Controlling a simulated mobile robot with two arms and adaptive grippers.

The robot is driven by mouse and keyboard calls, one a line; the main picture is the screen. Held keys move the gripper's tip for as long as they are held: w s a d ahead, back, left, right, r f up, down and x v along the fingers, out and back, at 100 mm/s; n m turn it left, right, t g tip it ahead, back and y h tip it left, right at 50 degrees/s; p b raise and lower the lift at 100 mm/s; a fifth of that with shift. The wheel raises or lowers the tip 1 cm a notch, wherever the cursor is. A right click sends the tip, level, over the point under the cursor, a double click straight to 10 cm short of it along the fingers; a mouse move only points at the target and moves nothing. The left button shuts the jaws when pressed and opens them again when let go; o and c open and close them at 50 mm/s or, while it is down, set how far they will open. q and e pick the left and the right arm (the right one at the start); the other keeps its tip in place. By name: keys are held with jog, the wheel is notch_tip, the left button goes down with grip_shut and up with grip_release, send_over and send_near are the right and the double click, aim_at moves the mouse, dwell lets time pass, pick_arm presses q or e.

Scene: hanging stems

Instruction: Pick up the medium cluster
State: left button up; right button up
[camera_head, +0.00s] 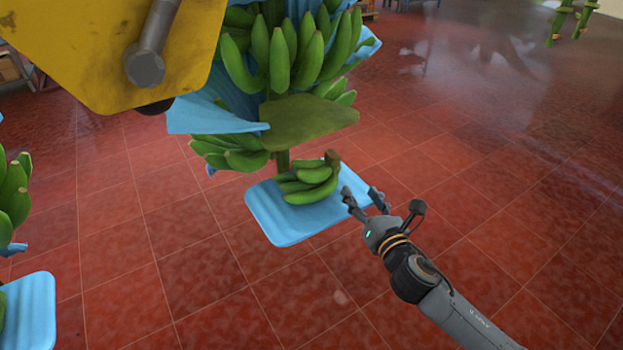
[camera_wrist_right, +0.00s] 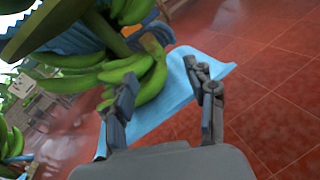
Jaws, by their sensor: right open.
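A green banana cluster (camera_head: 311,182) with a brown cut crown hangs low on the stem, above a blue pad (camera_head: 283,222). In the right wrist view the cluster (camera_wrist_right: 150,82) is ahead and to the left, partly behind the left finger. My right gripper (camera_head: 364,196) is open and empty, just right of the cluster in the head view. In the right wrist view its two fingers (camera_wrist_right: 166,100) stand apart with the blue pad (camera_wrist_right: 178,92) seen between them. I cannot tell whether a finger touches the cluster. My left gripper is not in view.
Larger green bunches (camera_head: 285,50) and blue sheets (camera_head: 215,118) hang on the stem above. A yellow metal part (camera_head: 75,50) fills the upper left. Another bunch (camera_head: 14,195) and blue pad (camera_head: 30,310) are at the left edge. The red tiled floor (camera_head: 480,190) is open at right.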

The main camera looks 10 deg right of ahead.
aim_at(337, 161)
jog(key=n, duration=0.1)
jog(key=w+r+n+y, duration=0.1)
jog(key=n, duration=0.1)
jog(key=shift+w+a, duration=0.15)
jog(key=shift+a, duration=0.15)
jog(key=shift+n+y, duration=0.3)
jog(key=shift+n, duration=0.2)
jog(key=w, duration=0.2)
jog(key=w+a, duration=0.1)
jog(key=w, duration=0.4)
jog(key=shift+w+a+b, duration=0.2)
jog(key=shift+w+b, duration=0.1)
jog(key=shift+w, duration=0.05)
jog(key=shift+w+a+r+b, duration=0.1)
jog(key=shift+w+a+b, duration=0.1)
jog(key=shift+w, duration=0.8)
jog(key=shift+w+a+f+b, duration=0.1)
jog(key=shift+w+a+b, duration=0.1)
jog(key=shift+w, duration=0.75)
jog(key=shift+w+a+r+b, duration=0.1)
jog(key=shift+w+a, duration=0.1)
jog(key=shift+w, duration=0.8)
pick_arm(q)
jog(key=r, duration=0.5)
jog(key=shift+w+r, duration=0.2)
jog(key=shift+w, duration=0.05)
pick_arm(e)
jog(key=shift+c, duration=0.4)
grip_shut()
jog(key=shift+r, duration=0.15)
